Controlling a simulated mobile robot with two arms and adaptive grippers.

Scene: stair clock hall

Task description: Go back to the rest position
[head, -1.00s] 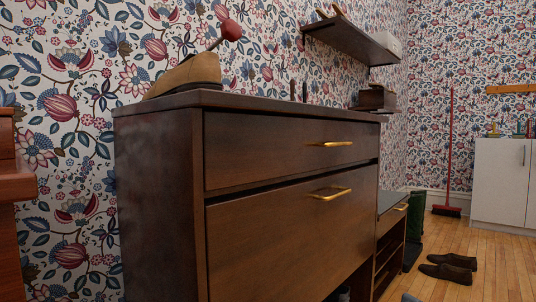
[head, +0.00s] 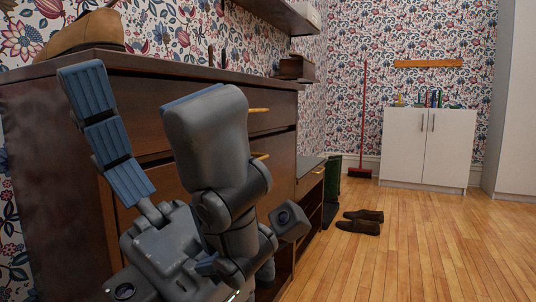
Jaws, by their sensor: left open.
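My left gripper (head: 142,84) stands in the lower left of the head view, its fingers pointing up. The blue-padded finger and the grey finger are spread apart, with nothing visible between them. It is in front of the dark wooden cabinet (head: 50,118) and hides part of its drawers. I cannot tell whether it touches the cabinet front. My right gripper is not in view.
A low dark bench with a drawer (head: 310,182) stands beyond the cabinet. A pair of dark shoes (head: 360,222) lies on the floor, with a red broom (head: 363,120) behind. A white cupboard (head: 428,148) stands at the back. The wooden floor at right is clear.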

